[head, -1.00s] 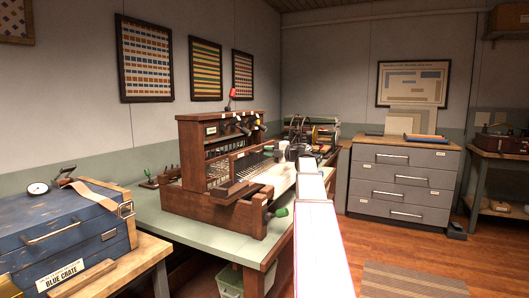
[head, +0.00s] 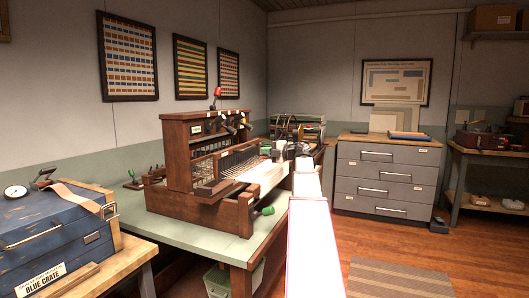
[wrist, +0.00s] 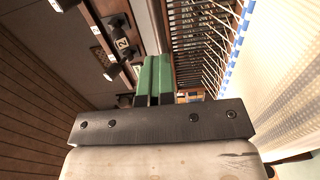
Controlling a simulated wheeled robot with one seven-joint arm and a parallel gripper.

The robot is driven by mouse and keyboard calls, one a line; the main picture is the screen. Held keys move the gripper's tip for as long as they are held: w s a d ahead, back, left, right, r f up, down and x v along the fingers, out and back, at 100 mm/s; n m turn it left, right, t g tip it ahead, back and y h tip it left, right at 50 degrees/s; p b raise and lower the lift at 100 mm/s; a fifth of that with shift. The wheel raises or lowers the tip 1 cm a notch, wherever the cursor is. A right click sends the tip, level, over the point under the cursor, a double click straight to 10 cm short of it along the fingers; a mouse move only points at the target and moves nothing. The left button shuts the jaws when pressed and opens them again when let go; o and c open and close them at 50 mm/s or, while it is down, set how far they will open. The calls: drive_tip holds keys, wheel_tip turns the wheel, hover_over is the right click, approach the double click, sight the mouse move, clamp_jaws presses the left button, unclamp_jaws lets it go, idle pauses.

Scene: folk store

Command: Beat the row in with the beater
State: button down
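The wooden table loom (head: 205,190) stands on a green-topped bench. Its beater (head: 238,158) appears as a wooden frame with a wire reed, upright in front of the heddles. Pale cloth or warp (head: 268,176) stretches to the right of it. In the wrist view, a row of thin wires (wrist: 200,40) and the pale cloth (wrist: 275,75) with a blue-and-white edge lie right of my gripper. My gripper (wrist: 153,75) has green fingertips close together with nothing visible between them. In the head view my gripper (head: 280,150) is at the loom's far right side, small and partly hidden.
Dark levers (wrist: 122,44), one tagged 2, are left of my fingers in the wrist view. A blue crate (head: 55,235) stands at left. A grey drawer cabinet (head: 385,178) stands behind; floor at right is open.

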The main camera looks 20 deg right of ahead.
drive_tip(key=x, duration=0.7)
idle(0.4)
drive_tip(key=c, duration=1.8)
unclamp_jaws()
drive_tip(key=o, duration=1.1)
drive_tip(key=shift+v, duration=4.05)
